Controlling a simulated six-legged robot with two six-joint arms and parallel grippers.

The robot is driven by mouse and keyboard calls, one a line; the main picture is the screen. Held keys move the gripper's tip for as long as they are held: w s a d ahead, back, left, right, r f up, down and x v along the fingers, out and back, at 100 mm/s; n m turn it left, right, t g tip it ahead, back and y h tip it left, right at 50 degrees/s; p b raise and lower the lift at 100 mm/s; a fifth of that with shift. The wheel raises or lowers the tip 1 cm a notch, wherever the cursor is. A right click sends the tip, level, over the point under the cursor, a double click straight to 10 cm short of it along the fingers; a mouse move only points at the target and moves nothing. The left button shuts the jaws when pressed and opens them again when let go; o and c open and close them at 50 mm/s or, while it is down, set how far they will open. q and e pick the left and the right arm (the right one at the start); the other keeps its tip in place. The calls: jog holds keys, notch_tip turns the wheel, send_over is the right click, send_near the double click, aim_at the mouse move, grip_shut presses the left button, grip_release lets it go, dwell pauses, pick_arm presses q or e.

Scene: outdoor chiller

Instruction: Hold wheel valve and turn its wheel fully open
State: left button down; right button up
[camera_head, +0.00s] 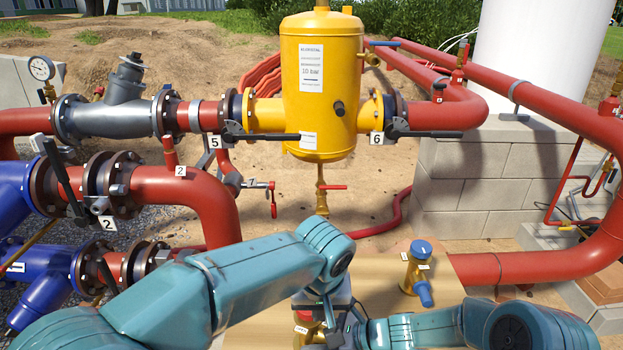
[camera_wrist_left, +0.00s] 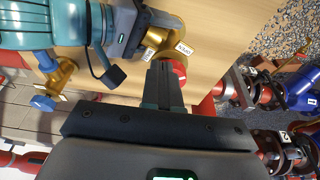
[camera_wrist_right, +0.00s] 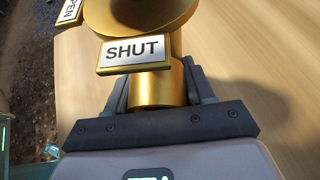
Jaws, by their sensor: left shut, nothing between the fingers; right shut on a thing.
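My right gripper (camera_wrist_right: 158,88) is shut on the valve's brass body (camera_wrist_right: 152,88), just below the SHUT label (camera_wrist_right: 134,53). In the head view, my left arm hides most of the valve, and a bit of brass and red (camera_head: 305,318) shows below it.
A second brass valve with blue handles (camera_head: 417,268) stands on the wooden table top (camera_head: 375,275), right of my grippers. Red and blue pipes, a yellow tank (camera_head: 322,90) and lever valves stand behind. The table around the second valve is clear.

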aim_at(302, 318)
pick_arm(q)
notch_tip(302, 318, up, 3)
jog(key=shift+r, duration=0.15)
jog(key=shift+w+a+f, duration=0.1)
jog(key=shift+a+f, duration=0.45)
jog(key=shift+f, duration=0.45)
jog(key=shift+w+a+f, duration=0.1)
jog(key=shift+a+f, duration=0.45)
jog(key=shift+f, duration=0.5)
jog(key=shift+a+f, duration=0.55)
jog(key=shift+f, duration=0.45)
jog(key=shift+w, duration=0.15)
jog(key=shift+d, duration=0.3)
jog(key=shift+d, duration=0.75)
jog(key=shift+d, duration=0.2)
